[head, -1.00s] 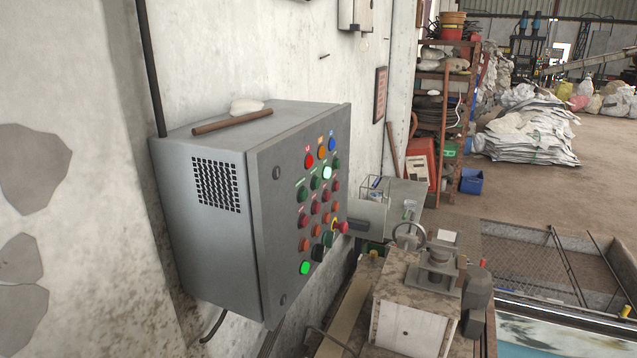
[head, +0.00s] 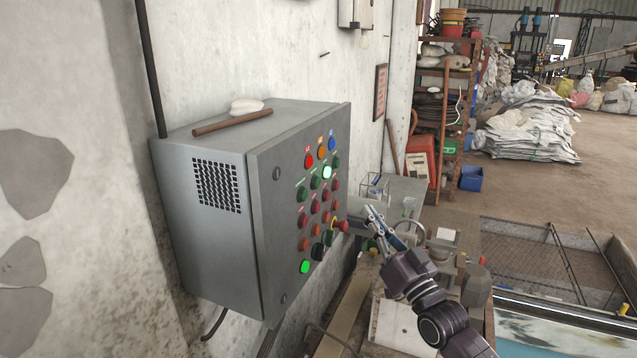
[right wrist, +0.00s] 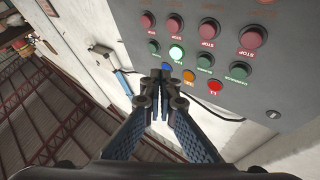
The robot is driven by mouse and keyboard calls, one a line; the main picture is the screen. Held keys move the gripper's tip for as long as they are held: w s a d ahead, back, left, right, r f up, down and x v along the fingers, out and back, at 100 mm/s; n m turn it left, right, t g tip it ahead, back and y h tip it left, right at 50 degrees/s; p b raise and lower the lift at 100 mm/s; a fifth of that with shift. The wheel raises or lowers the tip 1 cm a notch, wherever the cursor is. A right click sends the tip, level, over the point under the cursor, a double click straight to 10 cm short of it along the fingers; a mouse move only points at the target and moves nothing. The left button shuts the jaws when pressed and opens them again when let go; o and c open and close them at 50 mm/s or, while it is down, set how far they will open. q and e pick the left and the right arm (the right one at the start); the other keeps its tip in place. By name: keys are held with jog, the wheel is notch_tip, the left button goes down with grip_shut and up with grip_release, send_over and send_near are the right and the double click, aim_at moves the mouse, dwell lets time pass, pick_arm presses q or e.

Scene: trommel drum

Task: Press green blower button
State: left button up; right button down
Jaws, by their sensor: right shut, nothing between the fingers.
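A grey control box (head: 210,265) hangs on the wall, its button panel facing right in the head view. Green buttons form an upper row: dark ones (head: 302,194) and a lit one (head: 327,172); another lit green button (head: 305,267) is at the lower left. I cannot read which label says blower. My right gripper (head: 372,214) is shut and empty, right of the panel and apart from it. In the right wrist view its closed fingertips (right wrist: 161,78) point towards the panel, overlapping the area below the lit green button (right wrist: 176,53). The left gripper is out of view.
Red stop buttons (right wrist: 254,38) run beside the green row; red, orange (right wrist: 188,76) and blue lamps line the panel's top. A red knob (head: 342,226) sticks out at the right. A stick (head: 232,122) lies on the box.

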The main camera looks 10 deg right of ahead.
aim_at(316, 183)
jog(key=shift+t+y, duration=0.3)
jog(key=shift+t, duration=0.2)
jog(key=r, duration=0.3)
jog(key=s+r, duration=0.1)
jog(key=r, duration=0.1)
jog(key=shift+a+r, duration=0.1)
jog(key=shift+r, duration=0.2)
jog(key=w+a, duration=0.5)
jog(key=a, duration=0.2)
jog(key=shift+a+b, duration=0.2)
jog(key=shift+b, duration=0.1)
jog(key=shift+a, duration=0.1)
dwell(0.7)
jog(key=shift+w+a, duration=0.25)
jog(key=shift+w+a, duration=0.2)
jog(key=shift+a, duration=0.15)
dwell(0.7)
jog(key=shift+s+d, duration=0.1)
jog(key=shift+d, duration=0.05)
jog(key=shift+s+d, duration=0.4)
jog(key=shift+d, duration=0.2)
